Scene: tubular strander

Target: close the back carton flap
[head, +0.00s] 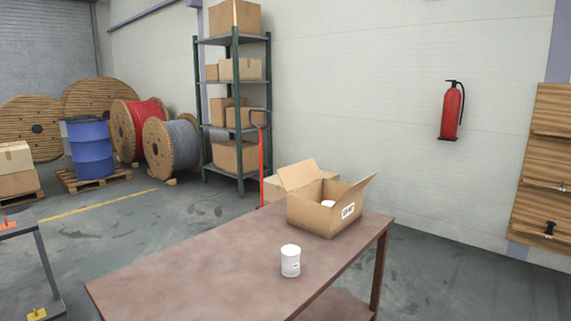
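An open brown carton (318,215) stands at the far end of the brown table (200,275), with a white label on its side. One flap (299,175) stands up and leans out at its back left. Another flap (357,190) stands up and leans out at its right. A white object (328,203) shows inside the carton. I cannot tell clearly how its other flaps lie. Neither of my grippers is in view.
A white can (290,262) stands on the table in front of the carton. More cardboard (272,191) shows behind the carton. A shelf rack (236,100) with boxes stands behind. The table's left part is clear.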

